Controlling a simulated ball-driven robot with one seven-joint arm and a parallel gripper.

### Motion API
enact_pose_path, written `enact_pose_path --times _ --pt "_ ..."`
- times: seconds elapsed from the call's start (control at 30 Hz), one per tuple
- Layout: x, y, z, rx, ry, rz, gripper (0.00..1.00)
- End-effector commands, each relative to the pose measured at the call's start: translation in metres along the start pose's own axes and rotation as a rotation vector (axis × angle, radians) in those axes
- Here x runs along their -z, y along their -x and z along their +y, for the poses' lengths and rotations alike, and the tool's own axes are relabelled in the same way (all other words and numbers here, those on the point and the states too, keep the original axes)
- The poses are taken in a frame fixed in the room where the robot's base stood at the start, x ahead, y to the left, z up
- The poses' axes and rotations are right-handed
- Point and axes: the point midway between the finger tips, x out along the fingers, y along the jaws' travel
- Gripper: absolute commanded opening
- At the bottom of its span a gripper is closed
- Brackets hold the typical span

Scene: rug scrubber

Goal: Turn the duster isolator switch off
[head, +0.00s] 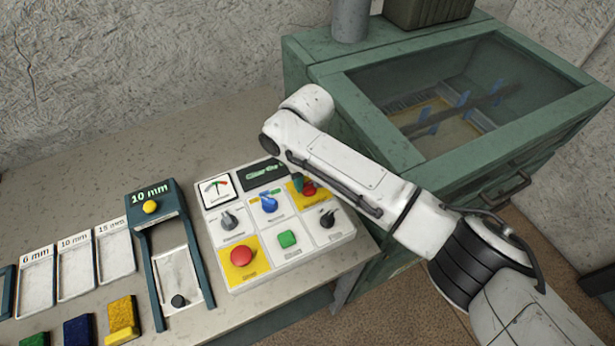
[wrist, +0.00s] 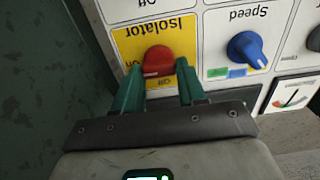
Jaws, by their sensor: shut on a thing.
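The isolator switch is a red knob (wrist: 158,60) on a yellow plate (wrist: 124,42) labelled Isolator, seen upside down in the wrist view. My gripper (wrist: 157,74) has its two green fingers on either side of the knob and is shut on it. In the head view the red knob (head: 309,189) is at the panel's upper right, partly hidden by my gripper (head: 299,183). The knob's exact angle is hard to tell.
The white control panel (head: 317,246) also carries a blue Speed knob (head: 269,204), a red stop button (head: 242,256), a green button (head: 287,239) and black knobs. A green windowed cabinet (head: 330,80) stands to the right. Gauge frames and coloured blocks lie at left.

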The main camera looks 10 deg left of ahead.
Motion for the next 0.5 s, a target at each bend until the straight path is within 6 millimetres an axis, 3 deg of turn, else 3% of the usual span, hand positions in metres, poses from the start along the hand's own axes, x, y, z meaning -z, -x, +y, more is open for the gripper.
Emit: enact_pose_path --times 0.5 --pt "-0.0005 0.0001 -0.0015 0.002 0.145 -0.002 0.1"
